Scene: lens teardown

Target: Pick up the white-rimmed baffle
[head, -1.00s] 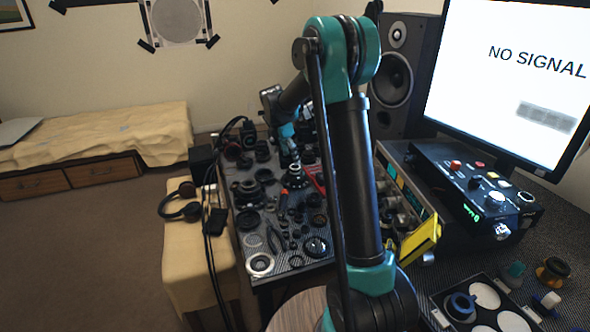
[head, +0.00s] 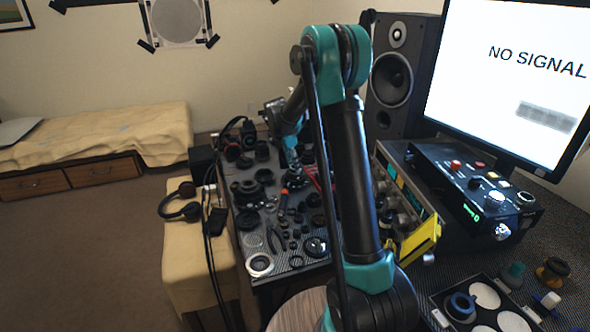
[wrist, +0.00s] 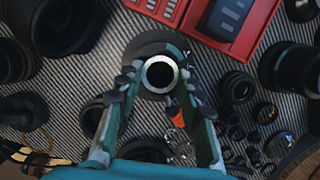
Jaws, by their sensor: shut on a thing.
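The white-rimmed baffle (wrist: 158,74) shows in the wrist view as a dark round part with a pale ring around a dark opening. My gripper (wrist: 157,78) has one finger on each side of it and is shut on it. In the head view my gripper (head: 293,166) is over the middle of the crowded bench. The baffle is too small there to make out. How far it is above the mat cannot be told.
A red case (wrist: 232,22) lies just beyond the baffle on the striped mat (wrist: 75,112). Lens barrels (wrist: 62,22) stand at upper left, and small rings (wrist: 237,88) lie to the right. In the head view a speaker (head: 402,70) and monitor (head: 510,70) stand at right.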

